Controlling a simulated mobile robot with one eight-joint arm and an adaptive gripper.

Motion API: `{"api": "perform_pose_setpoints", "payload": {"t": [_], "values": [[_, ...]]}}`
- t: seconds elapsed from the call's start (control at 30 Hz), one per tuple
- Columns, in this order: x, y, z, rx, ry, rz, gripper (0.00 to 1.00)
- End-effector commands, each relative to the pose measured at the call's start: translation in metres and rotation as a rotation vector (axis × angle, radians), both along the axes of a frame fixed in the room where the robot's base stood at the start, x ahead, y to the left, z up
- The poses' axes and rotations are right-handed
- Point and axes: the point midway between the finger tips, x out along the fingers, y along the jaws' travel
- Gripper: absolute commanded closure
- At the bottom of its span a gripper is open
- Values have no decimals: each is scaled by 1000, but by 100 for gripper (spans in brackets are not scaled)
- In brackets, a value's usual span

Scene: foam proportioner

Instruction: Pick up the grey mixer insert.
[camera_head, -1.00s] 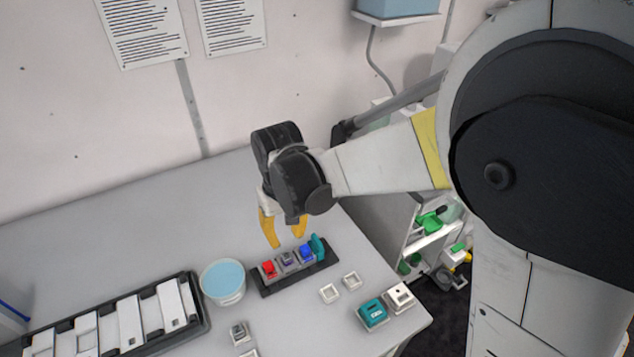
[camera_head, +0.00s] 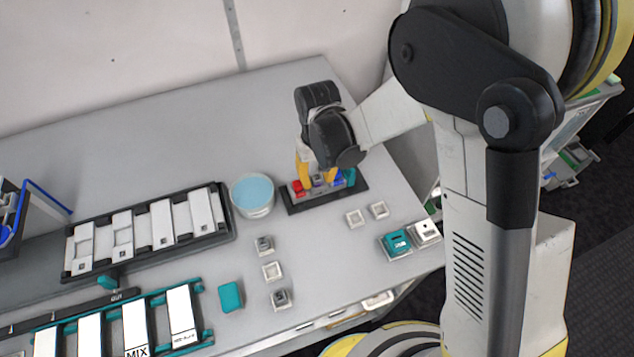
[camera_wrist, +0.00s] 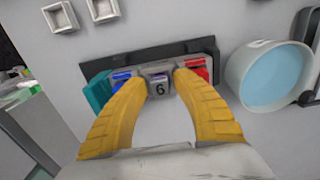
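The grey mixer insert, a small grey block marked 6 (camera_wrist: 160,87), sits in the black rack (camera_wrist: 150,54) between a blue piece (camera_wrist: 122,79) and a red piece (camera_wrist: 195,66). In the head view the insert (camera_head: 318,180) shows small between the fingers, and the rack (camera_head: 355,191) lies below my gripper (camera_head: 318,177). In the wrist view my gripper (camera_wrist: 160,82) has its yellow fingers apart, one on each side of the insert. Gaps seem to show between fingertips and insert. Their exact depth is hard to tell.
A tub of blue liquid (camera_head: 252,195) stands left of the rack. A teal piece (camera_wrist: 97,95) fills the rack's other end. White square frames (camera_head: 356,218), a teal box (camera_head: 396,243) and a long tray of white panels (camera_head: 148,228) lie on the table.

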Motion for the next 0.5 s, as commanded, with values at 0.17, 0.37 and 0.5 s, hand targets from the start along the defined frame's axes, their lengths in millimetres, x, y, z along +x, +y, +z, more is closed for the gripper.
{"api": "perform_pose_setpoints", "payload": {"t": [0.17, 0.37, 0.5], "values": [[0, 0, -2, 0, 0, 0, 68], [0, 0, -2, 0, 0, 0, 100], [0, 0, -2, 0, 0, 0, 100]]}}
